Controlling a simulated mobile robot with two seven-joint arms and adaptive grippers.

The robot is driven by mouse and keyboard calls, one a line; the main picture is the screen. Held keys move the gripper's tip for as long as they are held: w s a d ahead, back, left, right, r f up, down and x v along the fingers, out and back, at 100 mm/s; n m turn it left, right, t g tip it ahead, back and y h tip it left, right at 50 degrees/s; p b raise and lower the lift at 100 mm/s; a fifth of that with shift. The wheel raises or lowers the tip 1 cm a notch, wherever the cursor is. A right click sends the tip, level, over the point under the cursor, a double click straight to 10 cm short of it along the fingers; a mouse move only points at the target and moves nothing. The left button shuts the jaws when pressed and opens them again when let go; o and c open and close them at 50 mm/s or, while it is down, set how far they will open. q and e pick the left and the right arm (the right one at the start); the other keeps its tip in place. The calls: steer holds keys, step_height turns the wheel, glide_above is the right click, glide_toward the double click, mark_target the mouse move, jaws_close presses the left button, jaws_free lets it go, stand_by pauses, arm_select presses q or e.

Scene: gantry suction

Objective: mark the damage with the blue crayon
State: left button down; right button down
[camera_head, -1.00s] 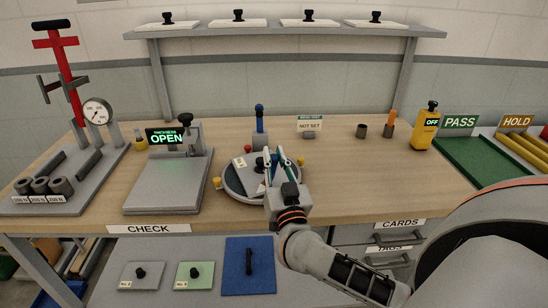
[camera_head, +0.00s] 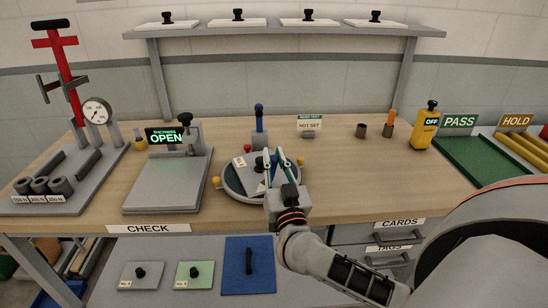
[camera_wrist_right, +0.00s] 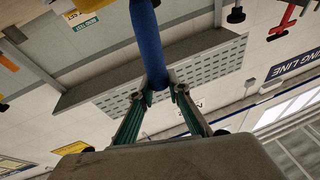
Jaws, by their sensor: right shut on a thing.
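In the head view the fingers hide most of the crayon. My left gripper is not in view.
A blue-handled tool (camera_head: 259,120) stands in a grey holder just behind the turntable. An empty dark cup (camera_head: 361,131) and an orange crayon (camera_head: 391,118) in a cup stand to the right. The thickness checker (camera_head: 165,180) is to the left. Bench between turntable and green tray (camera_head: 470,162) is mostly clear.

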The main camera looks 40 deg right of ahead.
steer(key=shift+f, duration=0.2)
steer(key=shift+w+a+p, duration=0.15)
steer(key=shift+a+p, duration=0.2)
steer(key=shift+a, duration=0.2)
stand_by(0.3)
steer(key=shift+w+a+f+p, duration=0.2)
steer(key=shift+a+p, duration=0.25)
steer(key=shift+a, duration=0.5)
steer(key=shift+w+a+f+p, duration=0.15)
steer(key=shift+a+p, duration=0.3)
steer(key=shift+a, duration=0.45)
steer(key=shift+r, duration=0.15)
step_height(320, 180, up, 7)
steer(key=p, duration=0.5)
steer(key=shift+r, duration=0.2)
stand_by(0.4)
stand_by(0.4)
